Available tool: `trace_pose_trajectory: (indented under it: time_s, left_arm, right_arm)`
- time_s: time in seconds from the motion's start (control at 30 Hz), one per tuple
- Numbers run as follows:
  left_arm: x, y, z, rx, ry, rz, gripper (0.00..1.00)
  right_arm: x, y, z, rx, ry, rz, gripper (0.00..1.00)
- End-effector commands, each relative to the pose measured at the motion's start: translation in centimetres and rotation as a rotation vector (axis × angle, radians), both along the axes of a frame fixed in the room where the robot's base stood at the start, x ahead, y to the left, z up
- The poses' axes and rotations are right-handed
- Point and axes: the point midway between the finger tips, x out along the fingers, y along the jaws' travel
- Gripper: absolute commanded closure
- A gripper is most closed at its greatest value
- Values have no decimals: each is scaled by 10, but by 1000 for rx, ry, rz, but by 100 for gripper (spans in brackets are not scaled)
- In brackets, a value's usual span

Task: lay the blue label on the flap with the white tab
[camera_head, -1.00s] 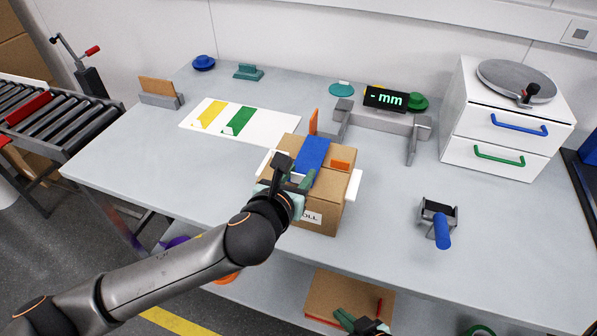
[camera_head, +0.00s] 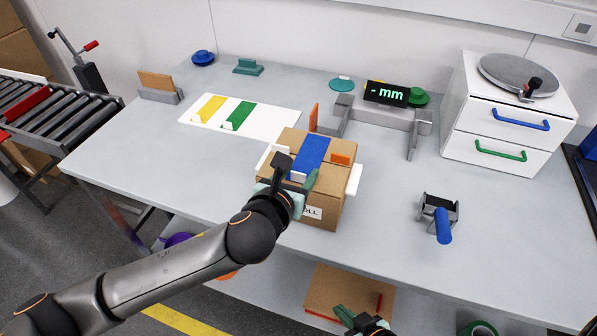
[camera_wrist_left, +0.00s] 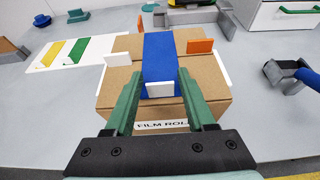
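The blue label (camera_head: 310,152) lies along the middle of the cardboard box's (camera_head: 325,190) top, from back toward front. In the left wrist view the label (camera_wrist_left: 160,58) has a white upright piece (camera_wrist_left: 160,90) at its near end. White tabs stand at the left (camera_wrist_left: 117,59) and right (camera_wrist_left: 223,66) of the box top; orange tabs are at the back (camera_wrist_left: 140,24) and right (camera_wrist_left: 200,46). My left gripper (camera_head: 297,172) is open, its green fingers (camera_wrist_left: 160,88) either side of the white piece, apart from it. My right gripper (camera_head: 352,318) is low at the bottom edge, partly cut off.
A white sheet with yellow and green labels (camera_head: 262,124) lies left of the box. A grey stand with a "mm" display (camera_head: 385,96) is behind. A blue-handled tool (camera_head: 440,218) and a white drawer unit (camera_head: 505,130) are right. Table between is clear.

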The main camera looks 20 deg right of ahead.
Motion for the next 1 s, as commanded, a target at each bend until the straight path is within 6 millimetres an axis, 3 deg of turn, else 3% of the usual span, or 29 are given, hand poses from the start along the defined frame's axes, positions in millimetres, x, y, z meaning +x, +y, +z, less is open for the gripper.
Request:
trace_pose_trajectory:
  time_s: [0.13, 0.53, 1.0]
  left_arm:
    - [0, 0, 0, 0, 0, 0, 27]
    - [-6, 3, 3, -1, 0, -2, 27]
    - [-67, 44, 33, -2, 0, -3, 27]
  right_arm:
    - [0, 0, 0, 0, 0, 0, 100]
    - [0, 0, 0, 0, 0, 0, 100]
    - [0, 0, 1, 0, 1, 0, 100]
